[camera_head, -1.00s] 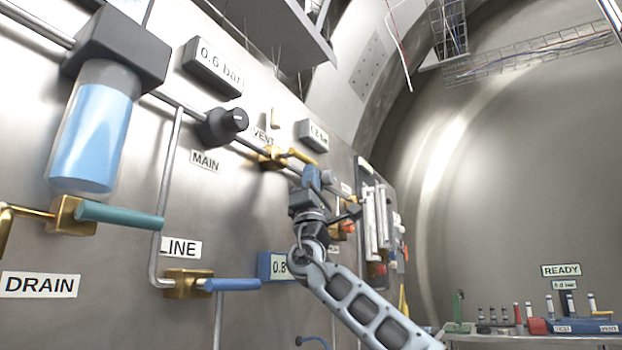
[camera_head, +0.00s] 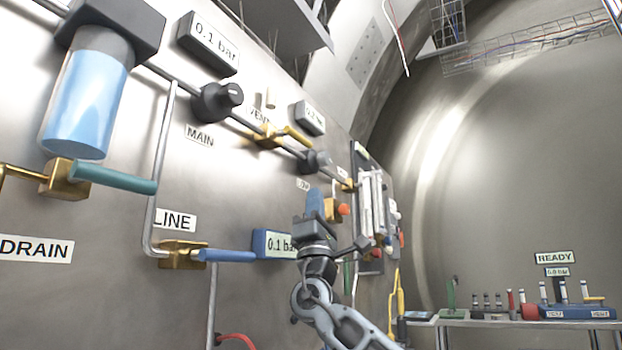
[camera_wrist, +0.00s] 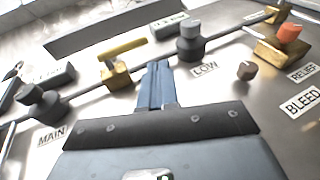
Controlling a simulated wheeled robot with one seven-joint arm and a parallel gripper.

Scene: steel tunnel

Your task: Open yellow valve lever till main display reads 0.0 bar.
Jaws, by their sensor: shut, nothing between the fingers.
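The yellow valve lever (camera_head: 298,136) sits on a brass valve on the upper pipe, beside the partly hidden VENT label. In the wrist view the lever (camera_wrist: 122,48) lies roughly along the pipe, just beyond the fingers and to their left. The main display (camera_head: 208,42), above the black MAIN regulator (camera_head: 217,102), reads 0.1 bar. My gripper (camera_head: 314,203) is shut and empty, below and apart from the lever. Its blue fingers (camera_wrist: 156,85) show together in the wrist view, between the lever and the LOW label.
A lower display (camera_head: 273,244) reads 0.1, partly covered by my arm. Teal DRAIN (camera_head: 115,178) and blue LINE (camera_head: 227,256) levers project at left. An orange-knobbed relief valve (camera_wrist: 282,42) is right of my fingers. A cart (camera_head: 520,322) with a READY sign stands at right.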

